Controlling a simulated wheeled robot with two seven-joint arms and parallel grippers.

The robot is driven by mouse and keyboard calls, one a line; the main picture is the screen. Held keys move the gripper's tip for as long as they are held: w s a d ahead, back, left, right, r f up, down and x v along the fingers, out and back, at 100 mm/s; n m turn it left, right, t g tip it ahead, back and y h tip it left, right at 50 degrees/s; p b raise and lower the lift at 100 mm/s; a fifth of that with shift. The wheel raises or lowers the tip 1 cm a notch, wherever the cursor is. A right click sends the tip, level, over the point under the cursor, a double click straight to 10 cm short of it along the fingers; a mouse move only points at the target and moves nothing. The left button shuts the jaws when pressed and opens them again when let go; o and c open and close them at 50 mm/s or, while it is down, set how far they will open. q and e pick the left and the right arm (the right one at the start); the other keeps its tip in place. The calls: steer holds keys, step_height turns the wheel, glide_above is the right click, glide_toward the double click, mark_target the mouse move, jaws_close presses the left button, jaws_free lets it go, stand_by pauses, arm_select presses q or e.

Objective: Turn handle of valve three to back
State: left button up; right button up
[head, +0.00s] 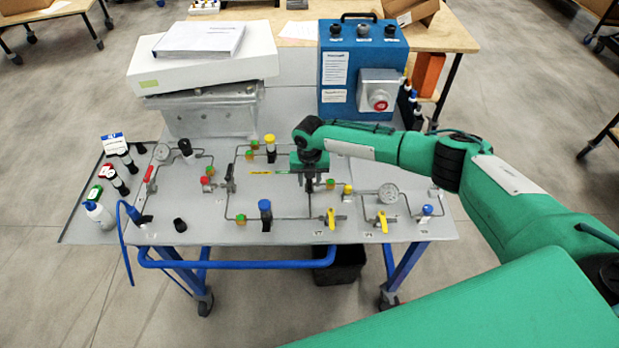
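A grey panel table (275,232) carries pipes, gauges and several valves. My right gripper (310,184) points down over the pipework right of the panel's middle. Its fingertips are small and dark, so I cannot tell whether they are open or shut, or whether they touch anything. It hides the fitting directly below. Two yellow-handled valves stand at the front, one left (331,218) and one right (382,221). The number labels are too small to read. My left gripper is out of view.
A blue box with a red button (336,75) stands at the back right. A white box (203,66) with papers sits at the back left. A blue-capped fitting (265,213), a yellow-capped one (270,147) and a round gauge (388,194) stand up near my gripper.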

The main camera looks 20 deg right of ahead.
steer(key=shift+f, duration=0.45)
steer(key=shift+c, duration=0.3)
jaws_close()
